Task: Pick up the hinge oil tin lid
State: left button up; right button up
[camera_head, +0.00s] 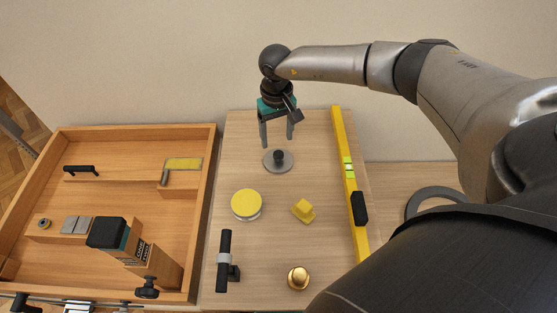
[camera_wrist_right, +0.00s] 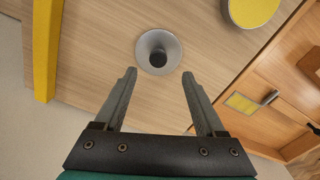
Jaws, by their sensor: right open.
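A round grey disc with a dark knob in its middle, which looks like the hinge oil tin lid (camera_head: 278,161), lies flat on the wooden worktop. It also shows in the right wrist view (camera_wrist_right: 158,52), just beyond the fingertips and centred between them. My right gripper (camera_head: 277,143) is open and empty, pointing down above the lid's far side. In the right wrist view the gripper (camera_wrist_right: 159,73) has its two fingers spread, apart from the knob. A yellow-topped round tin (camera_head: 246,204) stands nearer on the worktop. My left gripper is not in view.
A yellow spirit level (camera_head: 349,180) lies along the worktop's right side. A yellow block (camera_head: 303,210), a brass knob (camera_head: 298,278) and a black handle (camera_head: 226,262) lie nearer. A wooden tray (camera_head: 212,180) with several items is at the left. A plain wall stands behind.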

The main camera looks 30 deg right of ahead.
aim_at(279, 154)
jog(key=shift+s+d+f+b, duration=0.1)
jog(key=shift+f+b, duration=0.3)
jog(key=shift+f, duration=0.8)
jog(key=shift+s+f+b, duration=0.1)
jog(key=shift+f+b, duration=0.3)
jog(key=shift+f, duration=0.75)
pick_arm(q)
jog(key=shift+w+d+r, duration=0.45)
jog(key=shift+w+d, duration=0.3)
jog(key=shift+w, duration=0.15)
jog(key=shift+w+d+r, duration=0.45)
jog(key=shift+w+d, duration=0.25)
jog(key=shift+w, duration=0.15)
pick_arm(e)
jog(key=shift+f, duration=0.7)
grip_shut()
